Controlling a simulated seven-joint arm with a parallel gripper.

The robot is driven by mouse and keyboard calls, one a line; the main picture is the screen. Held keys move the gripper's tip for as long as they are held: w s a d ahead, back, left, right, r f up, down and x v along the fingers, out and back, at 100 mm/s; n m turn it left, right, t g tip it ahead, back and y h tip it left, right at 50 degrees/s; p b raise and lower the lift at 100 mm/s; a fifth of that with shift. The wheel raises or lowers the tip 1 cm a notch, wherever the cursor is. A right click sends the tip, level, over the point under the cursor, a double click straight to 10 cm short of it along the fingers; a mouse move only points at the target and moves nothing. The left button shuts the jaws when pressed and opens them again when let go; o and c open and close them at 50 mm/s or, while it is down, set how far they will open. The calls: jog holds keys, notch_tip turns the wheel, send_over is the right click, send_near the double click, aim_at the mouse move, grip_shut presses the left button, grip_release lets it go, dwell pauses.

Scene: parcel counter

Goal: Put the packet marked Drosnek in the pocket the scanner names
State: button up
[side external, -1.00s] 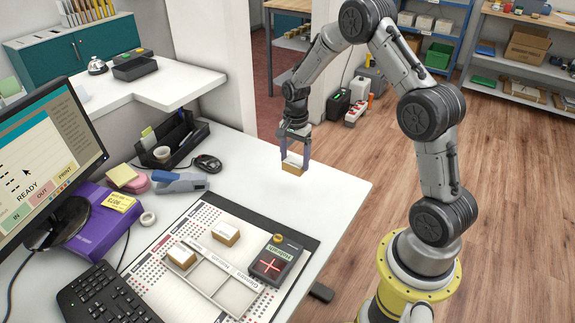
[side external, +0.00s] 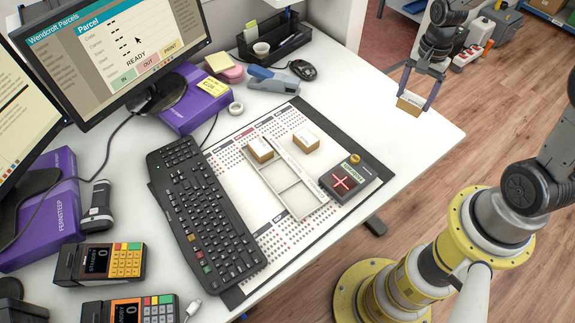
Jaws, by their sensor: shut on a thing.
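My gripper (side external: 416,96) is shut on a small brown packet with a white top (side external: 409,104), near the right end of the white counter. Any name on it is too small to read, and I cannot tell its height above the counter. A pale tray (side external: 307,213) with several pockets lies on the desk mat. A second packet (side external: 261,150) sits at the tray's far-left end, and a third (side external: 305,141) stands beside the tray's labelled strip. The dark scanner (side external: 333,193) shows a red cross and a small green display, its words unreadable to me.
A black keyboard (side external: 207,210) lies left of the tray. A mouse (side external: 303,69), a blue-grey stapler (side external: 272,81) and a black organiser (side external: 274,40) stand at the back. The white counter (side external: 385,150) between scanner and gripper is clear.

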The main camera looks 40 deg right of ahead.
jog(key=n, duration=0.3)
jog(key=shift+n, duration=0.3)
jog(key=n, duration=0.2)
jog(key=a+n, duration=0.1)
jog(key=n, duration=0.1)
jog(key=shift+w+a, duration=0.1)
jog(key=a+n, duration=2.1)
jog(key=n, duration=0.5)
send_near(279, 176)
jog(key=shift+s+d+f, duration=0.3)
jog(key=shift+s+f, duration=0.05)
jog(key=shift+s, duration=0.15)
jog(key=shift+w+a+f, duration=0.2)
jog(key=shift+w+f, duration=0.25)
jog(key=shift+f, duration=0.15)
jog(key=shift+w+f, duration=0.1)
jog(key=shift+f, duration=1.5)
